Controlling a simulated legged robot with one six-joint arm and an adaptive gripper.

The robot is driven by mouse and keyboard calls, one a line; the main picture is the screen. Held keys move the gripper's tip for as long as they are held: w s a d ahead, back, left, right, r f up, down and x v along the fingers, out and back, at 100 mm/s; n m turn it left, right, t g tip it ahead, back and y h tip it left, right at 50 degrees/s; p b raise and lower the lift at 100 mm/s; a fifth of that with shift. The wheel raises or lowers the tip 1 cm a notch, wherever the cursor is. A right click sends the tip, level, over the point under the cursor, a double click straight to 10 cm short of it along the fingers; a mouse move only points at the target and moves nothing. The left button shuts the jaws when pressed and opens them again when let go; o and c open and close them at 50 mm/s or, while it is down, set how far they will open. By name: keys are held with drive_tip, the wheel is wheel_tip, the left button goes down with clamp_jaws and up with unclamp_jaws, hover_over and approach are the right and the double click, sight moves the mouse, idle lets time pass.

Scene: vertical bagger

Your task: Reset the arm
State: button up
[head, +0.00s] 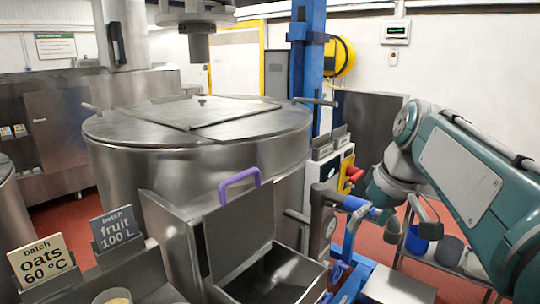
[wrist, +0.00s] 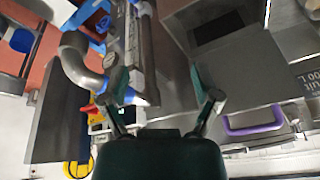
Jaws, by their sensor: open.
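My gripper (wrist: 164,98) is open in the wrist view, with its two dark fingers spread apart and nothing between them. Behind the fingers are a steel pipe with a round gauge (wrist: 111,59) and the steel hopper. In the head view my teal arm comes in from the right, bent at the elbow. Its wrist end hangs at the right of the steel pipework (head: 322,215), beyond the open hopper (head: 285,272). I cannot tell from these views whether a finger touches the pipework.
A large lidded steel vat (head: 200,165) fills the middle. A purple handle (head: 240,184) stands on the hopper's raised lid. Signs for oats (head: 40,260) and fruit (head: 117,230) stand at left. A blue column (head: 307,70) rises behind. A cart with a blue bucket (head: 416,240) stands at right.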

drive_tip(key=s+a+f+m+t+h, duration=0.2)
drive_tip(key=s+f+m, duration=0.2)
drive_tip(key=s+f, duration=1.1)
drive_tip(key=shift+s, duration=0.85)
idle(0.5)
